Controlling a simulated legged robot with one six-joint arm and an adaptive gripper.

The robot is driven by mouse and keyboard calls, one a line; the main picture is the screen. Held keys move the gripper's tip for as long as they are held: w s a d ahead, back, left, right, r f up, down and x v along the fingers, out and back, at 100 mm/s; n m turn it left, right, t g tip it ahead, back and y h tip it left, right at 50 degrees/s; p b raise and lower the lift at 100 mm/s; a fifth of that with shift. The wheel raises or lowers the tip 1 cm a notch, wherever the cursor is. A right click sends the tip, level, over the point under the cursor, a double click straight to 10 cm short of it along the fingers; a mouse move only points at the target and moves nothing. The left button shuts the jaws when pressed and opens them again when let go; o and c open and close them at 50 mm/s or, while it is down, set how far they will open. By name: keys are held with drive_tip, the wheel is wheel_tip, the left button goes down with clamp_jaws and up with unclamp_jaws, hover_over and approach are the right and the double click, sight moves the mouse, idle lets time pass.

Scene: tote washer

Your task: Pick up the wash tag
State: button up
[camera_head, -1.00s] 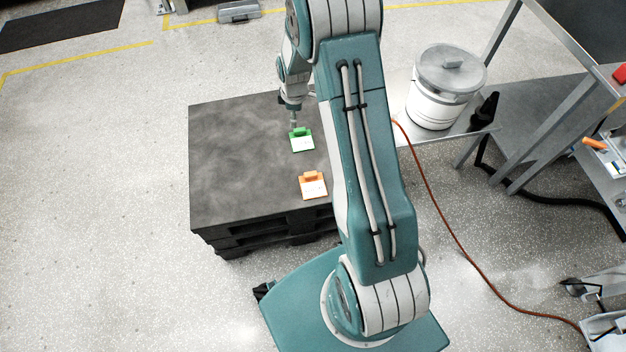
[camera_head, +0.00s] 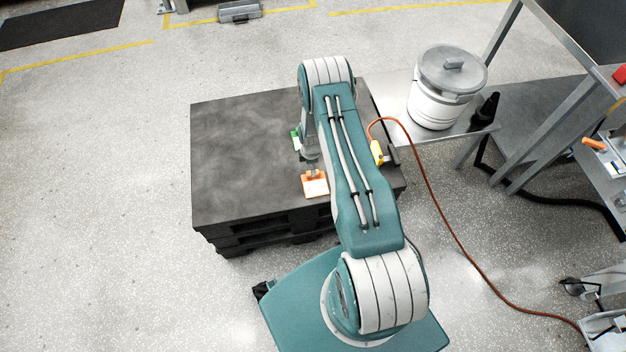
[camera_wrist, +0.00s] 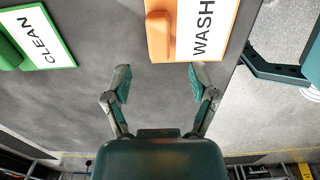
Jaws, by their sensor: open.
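The wash tag (camera_head: 315,185) is an orange tag with a white label, lying on the dark pallet top near its front edge. In the wrist view the wash tag (camera_wrist: 215,30) reads "WASH" and has a raised orange grip block on its left side. My gripper (camera_wrist: 158,78) is open and empty, its two fingertips apart just short of the tag's edge in that view. In the head view my gripper (camera_head: 313,172) hangs close above the wash tag, partly covering it. A green tag reading "CLEAN" (camera_wrist: 42,38) lies to the left in the wrist view.
The dark pallet top (camera_head: 240,150) is clear on its left. The green tag (camera_head: 295,140) is partly hidden by my arm. A yellow tool (camera_head: 377,152) on an orange hose lies at the right edge. A lidded white bucket (camera_head: 437,100) stands on a metal table beyond.

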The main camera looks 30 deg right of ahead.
sight(315, 183)
drive_tip(key=f, duration=0.2)
drive_tip(key=d+f, duration=0.1)
drive_tip(key=f, duration=0.2)
drive_tip(key=shift+a+f, duration=0.15)
drive_tip(key=shift+f, duration=0.15)
clamp_jaws()
